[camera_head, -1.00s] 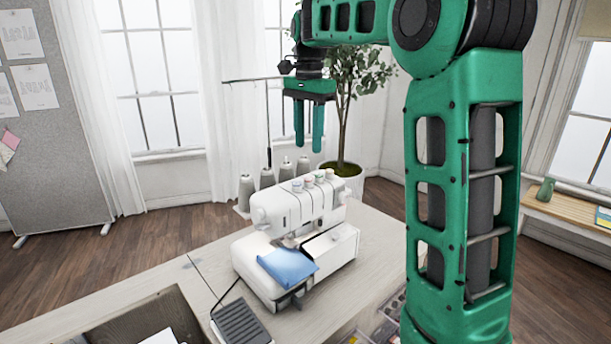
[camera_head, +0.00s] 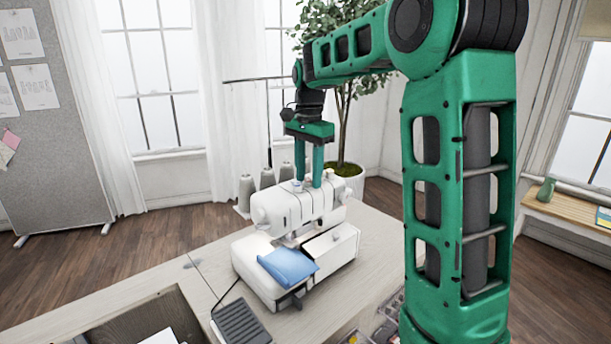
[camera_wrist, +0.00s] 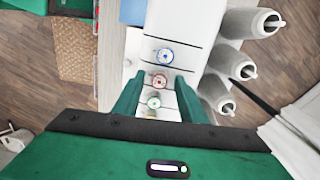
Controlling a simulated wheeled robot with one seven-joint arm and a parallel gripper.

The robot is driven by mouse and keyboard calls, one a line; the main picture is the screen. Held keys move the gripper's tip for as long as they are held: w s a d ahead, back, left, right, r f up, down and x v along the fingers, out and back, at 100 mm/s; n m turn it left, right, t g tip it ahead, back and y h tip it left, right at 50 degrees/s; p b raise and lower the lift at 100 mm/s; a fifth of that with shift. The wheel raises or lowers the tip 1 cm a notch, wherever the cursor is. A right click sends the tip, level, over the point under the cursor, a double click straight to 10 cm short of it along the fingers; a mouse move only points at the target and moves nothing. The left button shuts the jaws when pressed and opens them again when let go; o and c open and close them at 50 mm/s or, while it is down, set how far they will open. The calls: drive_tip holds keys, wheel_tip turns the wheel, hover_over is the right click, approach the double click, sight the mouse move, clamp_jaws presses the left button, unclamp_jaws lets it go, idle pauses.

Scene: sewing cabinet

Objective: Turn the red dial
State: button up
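The white sewing machine (camera_head: 285,212) stands on the wooden table, with a row of small dials along its top. In the wrist view the red dial (camera_wrist: 159,81) lies between the two fingertips of my gripper (camera_wrist: 159,77), with clear space on both sides. A blue-ringed dial (camera_wrist: 165,56) is beside it, and a green-ringed dial (camera_wrist: 153,103) sits closer to the palm. In the head view my gripper (camera_head: 309,182) points down at the machine's top, fingers apart. Whether the fingertips touch the top is unclear.
Several thread cones (camera_head: 246,189) stand behind the machine; they show close on the right in the wrist view (camera_wrist: 247,22). A blue cloth (camera_head: 288,265) lies on the machine's front. A pedal (camera_head: 240,322) is at the front left. A potted tree (camera_head: 345,168) stands behind.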

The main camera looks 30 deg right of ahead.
clamp_jaws()
drive_tip(key=shift+n, duration=0.3)
drive_tip(key=n, duration=0.4)
drive_tip(key=shift+w+r, duration=0.1)
drive_tip(key=shift+n, duration=2)
unclamp_jaws()
